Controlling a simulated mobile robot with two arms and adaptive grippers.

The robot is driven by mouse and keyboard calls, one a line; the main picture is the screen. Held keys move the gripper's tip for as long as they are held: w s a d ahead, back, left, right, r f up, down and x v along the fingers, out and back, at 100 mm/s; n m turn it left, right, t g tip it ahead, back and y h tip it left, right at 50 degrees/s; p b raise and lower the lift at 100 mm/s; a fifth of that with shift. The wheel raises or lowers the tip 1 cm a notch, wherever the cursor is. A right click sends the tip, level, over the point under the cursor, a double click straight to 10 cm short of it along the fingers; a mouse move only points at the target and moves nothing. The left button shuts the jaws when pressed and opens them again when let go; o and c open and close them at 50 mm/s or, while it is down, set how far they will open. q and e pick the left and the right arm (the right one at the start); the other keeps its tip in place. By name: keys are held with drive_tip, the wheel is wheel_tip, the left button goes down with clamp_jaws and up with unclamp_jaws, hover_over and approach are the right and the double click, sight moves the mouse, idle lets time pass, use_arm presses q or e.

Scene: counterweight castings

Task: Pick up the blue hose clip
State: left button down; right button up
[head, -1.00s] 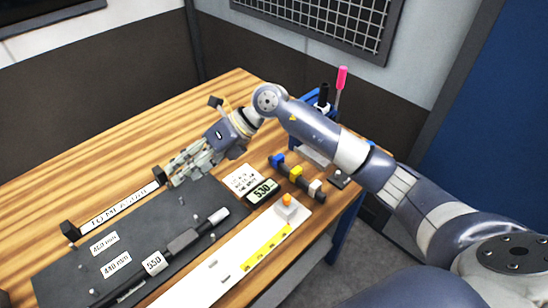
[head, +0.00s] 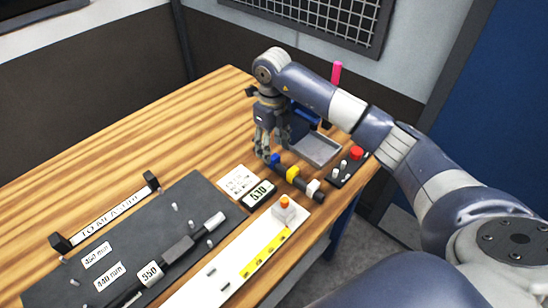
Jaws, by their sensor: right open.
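The blue hose clip (head: 275,158) sits at the far left end of a short dark rod (head: 305,186), beside a yellow clip (head: 292,173) and a white clip (head: 313,187). My right gripper (head: 268,146) points down with its fingers open, right at the blue clip, and partly covers it. I cannot tell whether the fingers touch the clip. My left gripper is not in view.
A grey tray (head: 316,149) and a dark box with a red button (head: 356,153) stand just right of the gripper. The wooden table is clear at left.

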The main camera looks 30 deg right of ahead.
sight(274, 157)
drive_tip(key=f, duration=0.1)
drive_tip(key=f+p, duration=0.1)
drive_tip(key=f, duration=0.1)
drive_tip(key=f+p, duration=0.1)
drive_tip(key=shift+s+d+f, duration=0.1)
drive_tip(key=shift+s+f, duration=0.05)
drive_tip(key=shift+s, duration=0.1)
drive_tip(key=shift+f, duration=0.35)
drive_tip(key=c, duration=0.8)
